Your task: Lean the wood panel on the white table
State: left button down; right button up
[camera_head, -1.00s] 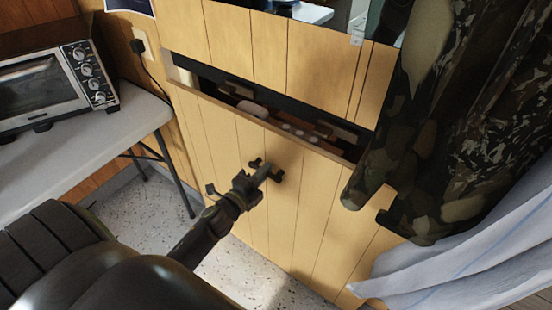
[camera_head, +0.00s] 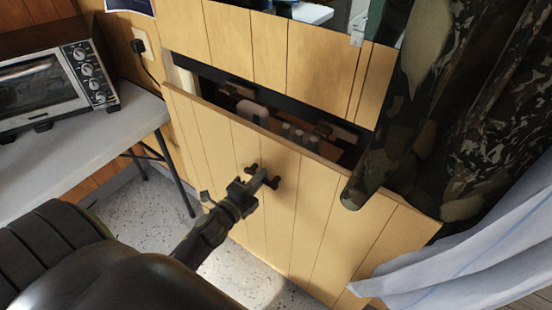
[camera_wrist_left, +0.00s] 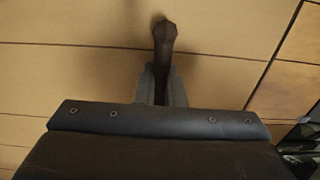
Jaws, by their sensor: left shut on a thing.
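The wood panel (camera_head: 283,221) is a large board of pale vertical planks, tilted out from the wall at its top. My left gripper (camera_head: 262,181) is shut on the dark handle (camera_head: 274,184) on the panel's front. In the left wrist view the handle (camera_wrist_left: 164,45) stands between the fingers of my gripper (camera_wrist_left: 162,85), against the planks. The white table (camera_head: 88,148) stands at the left. The panel's right edge is partly hidden behind the camouflage jacket and curtain. My right gripper is not in view.
A toaster oven (camera_head: 58,84) sits on the table. Behind the panel a recess (camera_head: 262,112) with dark fittings shows. A camouflage jacket (camera_head: 420,120) and pale curtain (camera_head: 470,255) hang at right. Speckled floor (camera_head: 140,222) is clear between table and panel.

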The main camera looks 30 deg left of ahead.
pick_arm(q)
jog(key=shift+s+d+r, duration=0.15)
jog(key=shift+s+r, duration=0.15)
jog(key=shift+s, duration=0.1)
jog(key=shift+s+d+r, duration=0.2)
jog(key=shift+s, duration=0.6)
jog(key=shift+s+d+r, duration=0.15)
jog(key=shift+s, duration=0.65)
